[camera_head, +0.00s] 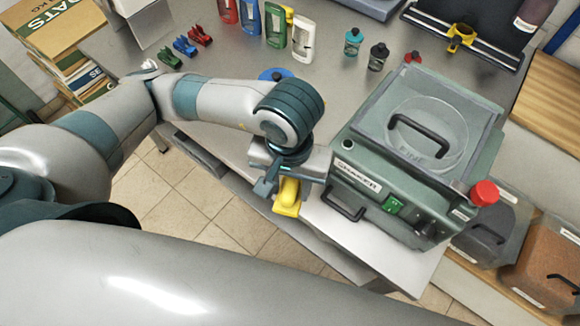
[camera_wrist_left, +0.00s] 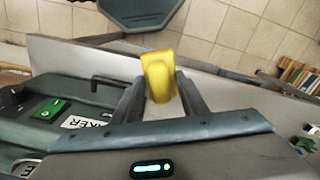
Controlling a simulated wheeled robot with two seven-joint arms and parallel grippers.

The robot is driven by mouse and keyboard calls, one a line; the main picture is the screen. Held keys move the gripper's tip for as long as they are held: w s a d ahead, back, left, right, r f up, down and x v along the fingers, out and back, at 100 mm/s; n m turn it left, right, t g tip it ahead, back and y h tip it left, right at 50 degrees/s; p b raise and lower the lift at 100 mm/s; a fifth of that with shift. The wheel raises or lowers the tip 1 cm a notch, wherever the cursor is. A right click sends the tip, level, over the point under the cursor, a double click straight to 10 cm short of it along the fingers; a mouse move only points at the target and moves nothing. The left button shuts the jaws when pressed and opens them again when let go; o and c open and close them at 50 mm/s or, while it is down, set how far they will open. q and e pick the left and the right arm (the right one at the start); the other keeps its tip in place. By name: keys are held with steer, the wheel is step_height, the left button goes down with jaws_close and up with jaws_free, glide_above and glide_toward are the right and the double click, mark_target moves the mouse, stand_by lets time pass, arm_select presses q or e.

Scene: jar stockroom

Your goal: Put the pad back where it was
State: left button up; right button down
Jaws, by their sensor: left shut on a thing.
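My left gripper (camera_head: 286,188) is shut on a yellow piece (camera_head: 287,199), which I take to be the pad. The gripper is at the table's front edge, just left of the shaker machine (camera_head: 350,178). In the left wrist view the yellow piece (camera_wrist_left: 158,72) sits between the two fingers of the left gripper (camera_wrist_left: 159,92) and sticks out past their tips. Part of it is hidden by the fingers. I cannot tell where its former place is. My right gripper is not in view.
The grey table (camera_head: 225,55) bears red and blue clips (camera_head: 185,46), several coloured holders (camera_head: 275,25), two small bottles (camera_head: 378,56) and a blue disc (camera_head: 270,73) partly behind my arm. Bins (camera_head: 492,235) stand at the right. The tiled floor (camera_head: 210,210) is open in front.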

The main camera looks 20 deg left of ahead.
arm_select(q)
steer(key=w+a+f+p, duration=0.1)
steer(key=w+f, duration=0.1)
steer(key=w, duration=0.1)
steer(key=w+a+f+p, duration=0.1)
steer(key=w+f, duration=0.1)
steer(key=w, duration=0.1)
steer(key=w+a+f+p, duration=0.1)
steer(key=w+f, duration=0.1)
steer(key=w, duration=0.2)
steer(key=shift+a+f, duration=0.1)
steer(key=shift+a, duration=0.05)
steer(key=shift+s+f+p, duration=0.1)
steer(key=shift+p, duration=0.25)
steer(key=shift+f, duration=0.3)
step_height(320, 180, down, 3)
steer(key=shift+r+p, duration=0.15)
steer(key=shift+p, duration=0.8)
steer(key=shift+f, duration=0.2)
steer(key=shift+f+b, duration=0.25)
steer(key=shift+b, duration=0.05)
